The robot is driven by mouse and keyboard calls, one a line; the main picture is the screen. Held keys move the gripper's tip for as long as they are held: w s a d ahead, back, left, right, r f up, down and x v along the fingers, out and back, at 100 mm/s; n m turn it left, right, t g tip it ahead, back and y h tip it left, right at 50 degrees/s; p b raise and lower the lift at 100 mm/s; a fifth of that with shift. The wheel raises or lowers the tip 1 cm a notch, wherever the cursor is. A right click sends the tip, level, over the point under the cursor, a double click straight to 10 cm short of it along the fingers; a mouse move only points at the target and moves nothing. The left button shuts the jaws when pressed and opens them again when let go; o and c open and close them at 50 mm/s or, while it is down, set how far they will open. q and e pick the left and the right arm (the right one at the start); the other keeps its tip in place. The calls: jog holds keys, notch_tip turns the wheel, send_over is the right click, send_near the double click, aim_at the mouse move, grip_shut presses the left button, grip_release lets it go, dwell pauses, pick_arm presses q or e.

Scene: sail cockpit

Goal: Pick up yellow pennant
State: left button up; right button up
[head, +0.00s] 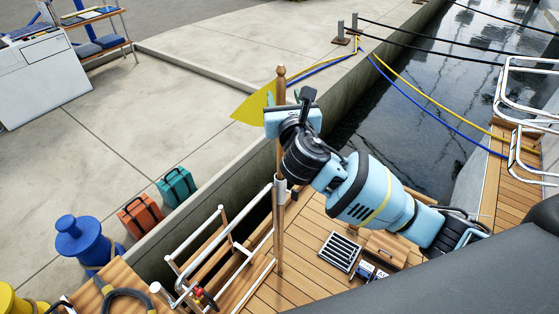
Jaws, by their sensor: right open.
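The yellow pennant (252,106) is a pointed yellow cloth on the upper part of a wooden pole (280,220). It points left from the pole, over the quay in the picture. The pole stands upright at the edge of the wooden deck. My right gripper (272,108) is at the pennant's pole side, near the pole's top. Its jaws are open, and the hand covers part of the pennant and pole. Whether it touches the cloth cannot be told. My left gripper is not in view.
Metal rails (222,262) stand left of the pole. The dark water (400,130) lies right of the quay (180,110). A grate (340,251) and a small wooden box (386,249) are on the deck. Orange (140,217) and teal (177,187) cases stand on the quay.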

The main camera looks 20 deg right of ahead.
aim_at(282, 95)
jog(key=shift+w+d+f+b, duration=0.1)
jog(key=shift+w+f, duration=0.1)
jog(key=shift+w, duration=0.85)
jog(key=shift+w+d+f+b, duration=0.15)
jog(key=shift+w+f, duration=0.05)
jog(key=shift+w, duration=0.8)
jog(key=shift+w+d+f+b, duration=0.1)
jog(key=shift+w+f, duration=0.1)
jog(key=shift+w, duration=0.85)
jog(key=shift+w+r, duration=0.1)
jog(key=shift+w, duration=0.25)
jog(key=shift+d, duration=0.1)
grip_shut()
